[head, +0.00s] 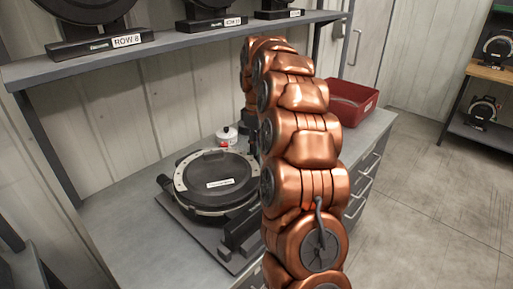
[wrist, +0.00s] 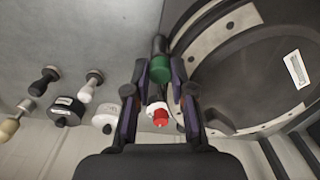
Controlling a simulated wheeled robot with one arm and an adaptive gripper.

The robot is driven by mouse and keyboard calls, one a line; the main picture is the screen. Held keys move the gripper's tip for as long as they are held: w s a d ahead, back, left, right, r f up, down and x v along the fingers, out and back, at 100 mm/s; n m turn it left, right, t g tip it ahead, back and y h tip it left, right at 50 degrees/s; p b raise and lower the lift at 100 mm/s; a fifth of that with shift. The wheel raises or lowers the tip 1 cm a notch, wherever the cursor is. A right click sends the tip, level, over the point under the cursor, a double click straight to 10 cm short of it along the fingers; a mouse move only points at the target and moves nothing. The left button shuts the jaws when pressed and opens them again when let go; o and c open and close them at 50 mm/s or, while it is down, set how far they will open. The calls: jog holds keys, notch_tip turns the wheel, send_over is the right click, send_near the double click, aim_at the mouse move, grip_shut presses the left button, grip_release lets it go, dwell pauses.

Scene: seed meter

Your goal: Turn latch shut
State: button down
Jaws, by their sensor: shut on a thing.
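The seed meter (head: 213,180) lies on a dark base on the bench, its round black lid edged by a pale ring. In the wrist view the lid (wrist: 262,75) fills the right side. A dark latch lever (wrist: 159,45) with a green grip (wrist: 160,69) stands beside the meter's rim. My gripper (wrist: 160,75) has its two fingers on either side of the green grip and is shut on it. In the head view my arm hides my gripper and the latch. How far the latch is turned cannot be told.
A red bin (head: 352,102) sits at the bench's far right. A shelf (head: 170,47) with labelled stands runs above the bench. Several knobbed tools (wrist: 62,108) show at left in the wrist view.

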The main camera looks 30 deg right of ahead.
jog(key=n, duration=0.6)
jog(key=shift+n, duration=0.3)
dwell(0.4)
jog(key=c, duration=1)
grip_release()
jog(key=shift+r, duration=0.1)
notch_tip(320, 180, up, 6)
jog(key=shift+r, duration=0.65)
